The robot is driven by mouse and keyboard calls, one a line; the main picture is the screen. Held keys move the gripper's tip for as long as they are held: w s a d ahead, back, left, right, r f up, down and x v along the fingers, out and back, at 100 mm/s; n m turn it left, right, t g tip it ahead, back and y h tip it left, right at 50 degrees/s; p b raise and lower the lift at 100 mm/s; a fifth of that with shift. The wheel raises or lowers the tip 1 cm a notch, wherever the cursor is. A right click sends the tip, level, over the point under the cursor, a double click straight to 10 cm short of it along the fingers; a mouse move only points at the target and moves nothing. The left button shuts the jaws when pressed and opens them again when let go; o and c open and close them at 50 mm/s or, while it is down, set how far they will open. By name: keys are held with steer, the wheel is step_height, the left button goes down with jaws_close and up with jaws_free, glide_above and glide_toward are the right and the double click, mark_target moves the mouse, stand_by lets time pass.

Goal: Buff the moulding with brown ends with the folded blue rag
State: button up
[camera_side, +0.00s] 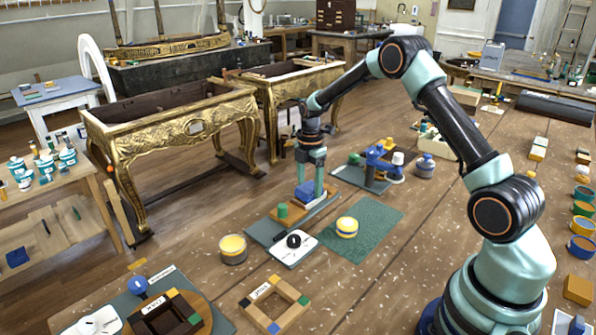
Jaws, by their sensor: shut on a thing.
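My gripper (309,184) points down with its teal fingers closed around the folded blue rag (305,193). The rag is low, over a brown wooden piece (287,219) on a grey-blue mat (258,231). The rag and fingers hide part of this piece. A small green block (283,210) is at its left end. This may be the moulding with brown ends, but its ends are too small to tell. I cannot tell whether the rag touches it.
A blue clamp-like tool (380,165) stands behind right. Two frames (259,293) (140,327) lie nearest.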

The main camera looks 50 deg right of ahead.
steer(key=shift+d, duration=2.3)
step_height(320, 180, up, 8)
